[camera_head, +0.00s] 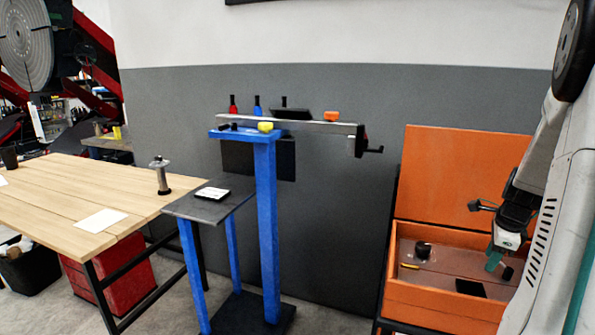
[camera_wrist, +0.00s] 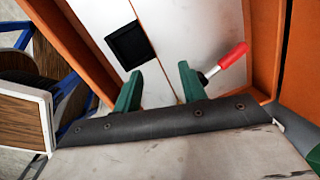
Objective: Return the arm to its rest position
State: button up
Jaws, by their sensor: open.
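My arm comes in from the right in the head view, with my gripper (camera_head: 495,260) pointing down at the open orange box (camera_head: 440,315). In the wrist view my gripper (camera_wrist: 160,88) has its two green fingers apart, with nothing between them but a pale surface below. A red-handled tool (camera_wrist: 232,58) lies close beside the right finger; I cannot tell whether they touch. A black square item (camera_wrist: 130,45) lies beyond the left finger. The fingertips are partly hidden in the head view.
The box's raised orange lid (camera_head: 455,175) stands behind my gripper. A black round item (camera_head: 423,250) and a black flat item (camera_head: 470,288) lie inside. A blue stand (camera_head: 267,220) with a long metal bar (camera_head: 310,127) is left of the box. A wooden table (camera_head: 90,190) stands farther left.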

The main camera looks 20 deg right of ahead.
jog(key=s+a+r+n, duration=0.3)
jog(key=a+n, duration=0.6)
jog(key=a, duration=0.5)
jog(key=s+a+r+n, duration=0.4)
jog(key=a+r+n, duration=0.2)
jog(key=a+n, duration=0.4)
jog(key=s+a+r+n, duration=0.3)
jog(key=a+n, duration=0.6)
jog(key=a, duration=1)
notch_tip(320, 180, up, 2)
jog(key=shift+s+n+y, duration=0.4)
